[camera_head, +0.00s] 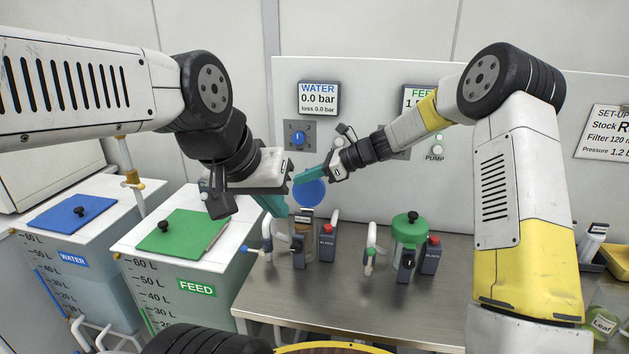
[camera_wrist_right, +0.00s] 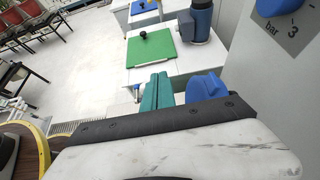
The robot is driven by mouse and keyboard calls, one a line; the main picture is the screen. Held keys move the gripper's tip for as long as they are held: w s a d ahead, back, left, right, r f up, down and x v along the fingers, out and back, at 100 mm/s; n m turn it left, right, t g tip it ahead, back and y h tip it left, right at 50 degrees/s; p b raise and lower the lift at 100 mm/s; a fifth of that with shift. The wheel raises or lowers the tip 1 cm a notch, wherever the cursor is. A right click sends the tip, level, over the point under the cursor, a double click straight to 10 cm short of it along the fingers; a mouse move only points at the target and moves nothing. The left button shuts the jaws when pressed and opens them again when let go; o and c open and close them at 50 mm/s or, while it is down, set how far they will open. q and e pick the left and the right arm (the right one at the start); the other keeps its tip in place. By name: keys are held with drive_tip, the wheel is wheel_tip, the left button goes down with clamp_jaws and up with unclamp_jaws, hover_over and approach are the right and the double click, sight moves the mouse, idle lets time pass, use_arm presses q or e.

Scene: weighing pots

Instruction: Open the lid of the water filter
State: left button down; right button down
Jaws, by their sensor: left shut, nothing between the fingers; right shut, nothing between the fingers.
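The water filter (camera_head: 302,226) stands on the steel bench, partly hidden by fittings in front. Its blue lid (camera_head: 309,193) shows as a raised, tilted disc above the body. My right gripper (camera_head: 298,179) is shut and empty, with its teal fingertips by the lid's upper edge. In the right wrist view, the blue lid (camera_wrist_right: 207,88) is just right of the shut teal fingers (camera_wrist_right: 155,90); I cannot tell if they touch. My left gripper (camera_head: 282,211) is shut and empty, lower and left of the lid, close to the filter.
The feed filter with its green lid (camera_head: 409,226) stands to the right on the bench (camera_head: 350,300). A green-lidded feed tank (camera_head: 180,285) and a blue-lidded water tank (camera_head: 75,235) are at left. The panel with the WATER display (camera_head: 318,98) rises behind. The bench front is clear.

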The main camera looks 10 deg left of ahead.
drive_tip(key=shift+s+r, duration=0.35)
drive_tip(key=shift+r, duration=0.45)
drive_tip(key=shift+s+r, duration=0.4)
drive_tip(key=shift+r, duration=0.4)
drive_tip(key=shift+s+r, duration=0.35)
drive_tip(key=shift+r, duration=0.45)
drive_tip(key=s+d+r+n+t+h, duration=0.1)
drive_tip(key=s+d+r+n+h, duration=0.3)
drive_tip(key=s+d, duration=0.4)
drive_tip(key=s+d+r+n+t+h, duration=0.2)
drive_tip(key=s+d+r+n, duration=0.2)
drive_tip(key=s+d+n, duration=0.4)
drive_tip(key=s+d+f+n+t+h, duration=0.1)
drive_tip(key=s+d+n+h, duration=0.3)
drive_tip(key=s+d, duration=0.9)
drive_tip(key=d+n+t, duration=0.1)
drive_tip(key=n, duration=0.2)
drive_tip(key=shift+s+d+f+t, duration=0.15)
drive_tip(key=shift+d+f+t, duration=0.1)
drive_tip(key=shift+f+t, duration=0.15)
